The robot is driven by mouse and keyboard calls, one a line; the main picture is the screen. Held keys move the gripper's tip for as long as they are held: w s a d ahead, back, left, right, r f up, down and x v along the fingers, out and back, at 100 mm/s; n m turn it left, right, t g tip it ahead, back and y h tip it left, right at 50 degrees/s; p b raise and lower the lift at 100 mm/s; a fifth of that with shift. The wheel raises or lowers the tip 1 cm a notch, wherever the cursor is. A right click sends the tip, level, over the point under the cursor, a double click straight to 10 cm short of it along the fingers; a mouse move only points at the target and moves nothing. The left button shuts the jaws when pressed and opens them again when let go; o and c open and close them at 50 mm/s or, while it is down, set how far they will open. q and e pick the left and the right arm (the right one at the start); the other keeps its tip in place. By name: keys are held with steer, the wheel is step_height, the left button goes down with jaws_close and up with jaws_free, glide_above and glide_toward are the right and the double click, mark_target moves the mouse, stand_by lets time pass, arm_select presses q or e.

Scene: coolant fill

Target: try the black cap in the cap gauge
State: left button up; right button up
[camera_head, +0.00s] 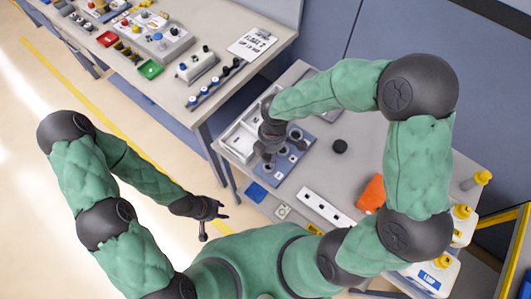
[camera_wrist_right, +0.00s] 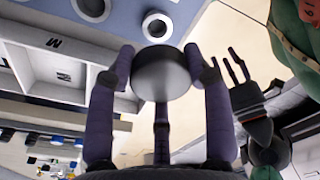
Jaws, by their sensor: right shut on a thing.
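My right gripper (camera_head: 270,153) is shut on a dark round cap (camera_wrist_right: 162,73), seen between its fingers in the right wrist view. In the head view the gripper hides this cap. The gripper is over the blue cap gauge (camera_head: 299,153), a plate with a row of round holes. The gauge's blue surface (camera_wrist_right: 203,8) and pale-rimmed rings also show in the wrist view, beyond the cap; I cannot tell whether the cap touches it. My left gripper (camera_head: 218,209) is empty, fingers spread, in front of the table; it also shows in the wrist view (camera_wrist_right: 238,68).
Another black disc (camera_head: 340,146) lies right of the gauge. A white compartment tray (camera_head: 238,142) is left of it. A white strip with holes (camera_head: 326,208), an orange item (camera_head: 371,194) and yellow-capped jugs (camera_head: 436,276) are further right. A second bench (camera_head: 178,107) stands behind left.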

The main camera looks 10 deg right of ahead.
mark_target(269, 161)
stand_by(0.3)
steer(key=shift+f+b, duration=1.85)
steer(key=shift+f, duration=0.85)
steer(key=shift+f, duration=0.55)
steer(key=o, duration=1)
steer(key=shift+r, duration=0.1)
steer(key=r, duration=0.8)
steer(key=d+r, duration=0.1)
steer(key=r, duration=0.2)
steer(key=shift+r, duration=0.4)
